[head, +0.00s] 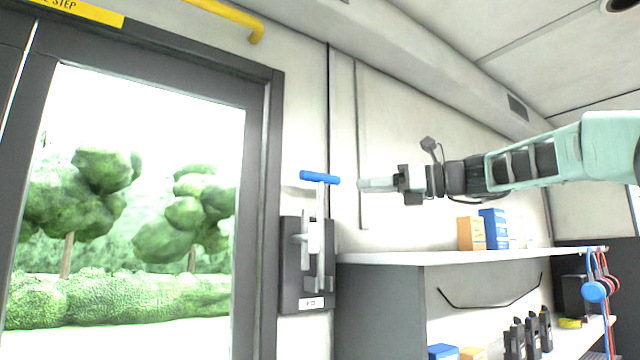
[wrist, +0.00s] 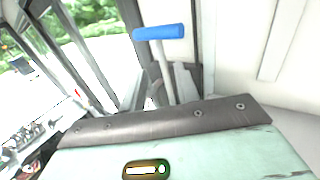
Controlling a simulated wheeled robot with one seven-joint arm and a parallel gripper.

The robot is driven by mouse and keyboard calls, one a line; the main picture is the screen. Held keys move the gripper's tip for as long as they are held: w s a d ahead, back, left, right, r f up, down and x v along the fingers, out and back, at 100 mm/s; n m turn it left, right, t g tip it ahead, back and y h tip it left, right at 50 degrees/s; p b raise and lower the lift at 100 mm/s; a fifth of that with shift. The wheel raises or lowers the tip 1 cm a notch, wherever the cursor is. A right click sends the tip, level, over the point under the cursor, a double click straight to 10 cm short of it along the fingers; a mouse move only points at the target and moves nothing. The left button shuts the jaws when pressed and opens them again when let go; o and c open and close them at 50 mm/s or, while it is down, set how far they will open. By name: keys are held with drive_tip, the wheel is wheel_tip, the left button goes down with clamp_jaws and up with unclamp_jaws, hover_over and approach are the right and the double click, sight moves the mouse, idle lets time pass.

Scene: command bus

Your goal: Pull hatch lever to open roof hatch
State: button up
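The hatch lever (head: 319,178) has a blue T-shaped grip on a grey upright shaft. It rises from a dark wall plate (head: 290,262) beside the door. The lever also shows in the wrist view (wrist: 158,32) at top centre, beyond a teal part of my own arm. My gripper (head: 362,185) points left in the head view, at about the height of the blue grip. A small gap shows between its tips and the grip in the picture. The finger spread is seen edge-on and cannot be judged. The roof hatch cannot be made out.
A glazed door (head: 140,200) is on the left, with a yellow rail (head: 225,15) above it. A shelf unit (head: 380,300) stands below my arm, with orange and blue boxes (head: 482,230) on top. Handheld radios (head: 528,335) stand on the lower shelf. Wall space around the lever's top is clear.

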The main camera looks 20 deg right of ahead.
sight(320, 190)
drive_tip(key=shift+p+x, duration=2.4)
drive_tip(key=shift+x, duration=3.35)
clamp_jaws()
